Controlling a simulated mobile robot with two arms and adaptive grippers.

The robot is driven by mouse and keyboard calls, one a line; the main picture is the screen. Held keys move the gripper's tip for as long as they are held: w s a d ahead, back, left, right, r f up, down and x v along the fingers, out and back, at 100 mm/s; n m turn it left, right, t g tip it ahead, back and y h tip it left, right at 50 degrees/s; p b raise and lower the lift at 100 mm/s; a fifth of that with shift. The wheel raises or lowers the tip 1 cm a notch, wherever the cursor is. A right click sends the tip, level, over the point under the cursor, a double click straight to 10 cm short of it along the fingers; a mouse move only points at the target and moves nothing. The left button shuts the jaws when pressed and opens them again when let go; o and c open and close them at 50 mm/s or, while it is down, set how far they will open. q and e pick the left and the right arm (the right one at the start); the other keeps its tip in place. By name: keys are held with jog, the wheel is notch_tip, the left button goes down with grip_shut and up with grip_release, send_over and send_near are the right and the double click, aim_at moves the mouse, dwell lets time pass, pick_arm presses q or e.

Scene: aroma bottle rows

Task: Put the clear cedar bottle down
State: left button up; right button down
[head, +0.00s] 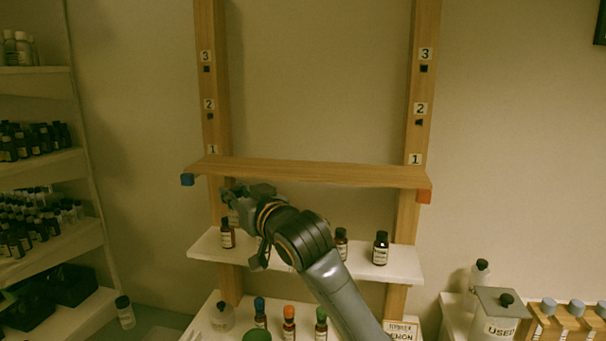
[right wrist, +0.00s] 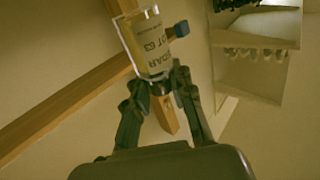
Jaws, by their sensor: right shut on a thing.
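The clear cedar bottle (right wrist: 148,45) shows in the right wrist view, with a white label that reads in part "DAR" and "LOT 63". My right gripper (right wrist: 158,88) is shut on it near its dark cap end. In the head view my right gripper (head: 234,194) is just below the left part of the wooden board, above the left end of the white shelf (head: 205,245). The held bottle is mostly hidden there by the gripper, and I cannot tell whether it touches anything. My left gripper is not in view.
The wooden board (head: 310,174) spans two numbered posts above the white shelf. Amber bottles (head: 381,248) stand on that shelf, some partly behind my arm. A lower shelf holds a clear bottle (head: 221,317) and several colour-capped bottles (head: 289,323). A "USED" jar (head: 497,322) stands right.

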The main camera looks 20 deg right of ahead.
jog(key=s+d+r+h+b, duration=0.1)
jog(key=d+r, duration=0.1)
jog(key=r, duration=0.9)
jog(key=s+d+r, duration=0.1)
jog(key=d+r, duration=0.1)
jog(key=r, duration=0.9)
jog(key=p, duration=0.5)
send_over(271, 167)
notch_tip(271, 167, down, 10)
jog(key=f+p, duration=0.1)
jog(key=f, duration=0.2)
jog(key=shift+w+m+p, duration=0.2)
jog(key=shift+m+p, duration=0.1)
jog(key=shift+p, duration=0.1)
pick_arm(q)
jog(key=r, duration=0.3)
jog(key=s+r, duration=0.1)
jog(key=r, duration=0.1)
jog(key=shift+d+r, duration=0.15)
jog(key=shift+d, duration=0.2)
pick_arm(e)
jog(key=shift+f, duration=0.15)
jog(key=c, duration=1.2)
grip_release()
jog(key=shift+f, duration=0.1)
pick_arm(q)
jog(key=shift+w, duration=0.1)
pick_arm(e)
jog(key=shift+o, duration=0.2)
